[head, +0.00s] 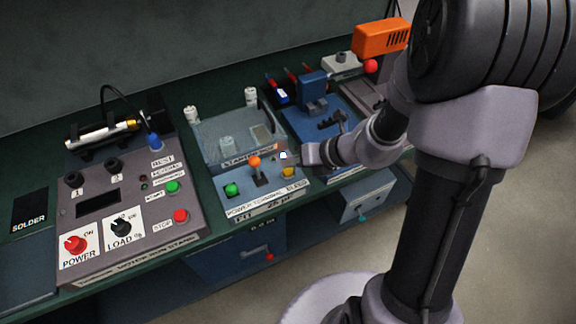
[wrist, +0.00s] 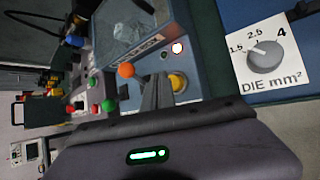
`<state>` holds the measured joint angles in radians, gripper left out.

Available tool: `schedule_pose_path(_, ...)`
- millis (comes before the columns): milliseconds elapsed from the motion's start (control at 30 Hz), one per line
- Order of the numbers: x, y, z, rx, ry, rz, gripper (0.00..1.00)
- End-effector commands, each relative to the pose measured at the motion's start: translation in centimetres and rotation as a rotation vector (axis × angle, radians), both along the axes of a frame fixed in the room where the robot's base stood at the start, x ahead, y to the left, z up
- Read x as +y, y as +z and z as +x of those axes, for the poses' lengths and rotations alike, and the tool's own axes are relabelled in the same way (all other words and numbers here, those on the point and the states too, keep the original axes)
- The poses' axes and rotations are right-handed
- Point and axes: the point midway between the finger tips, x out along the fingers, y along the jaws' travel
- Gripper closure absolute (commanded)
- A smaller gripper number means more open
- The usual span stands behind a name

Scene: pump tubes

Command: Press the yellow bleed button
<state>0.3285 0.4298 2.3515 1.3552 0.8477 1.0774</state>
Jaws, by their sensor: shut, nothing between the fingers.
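The yellow bleed button (head: 289,172) is on the right of the blue panel, beside an orange-topped lever (head: 254,162). In the wrist view the yellow button (wrist: 178,82) shows just right of my fingers, partly hidden at its lower left. My gripper (head: 306,153) reaches in from the right, above and near the button. In the wrist view my gripper (wrist: 160,77) is shut and empty. Whether a fingertip touches the button I cannot tell.
A lit white lamp (wrist: 177,47) is near the button. A green button (head: 232,189) is left of the lever. A clear cover (head: 235,140) stands behind. The grey panel (head: 125,240) is at left. A die dial (wrist: 265,57) is at right in the wrist view.

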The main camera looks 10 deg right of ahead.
Motion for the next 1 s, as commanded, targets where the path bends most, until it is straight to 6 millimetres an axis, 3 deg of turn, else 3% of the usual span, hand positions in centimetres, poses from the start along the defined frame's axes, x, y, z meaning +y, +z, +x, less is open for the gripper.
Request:
schedule_pose_path(367,0.0,0.4,0.0,0.0,0.0,0.0,1.0)
schedule_pose_path(800,0.0,4.9,0.0,-0.001,-0.001,0.0,1.0)
schedule_pose_path(1000,0.0,5.2,0.0,0.0,0.0,0.0,1.0)
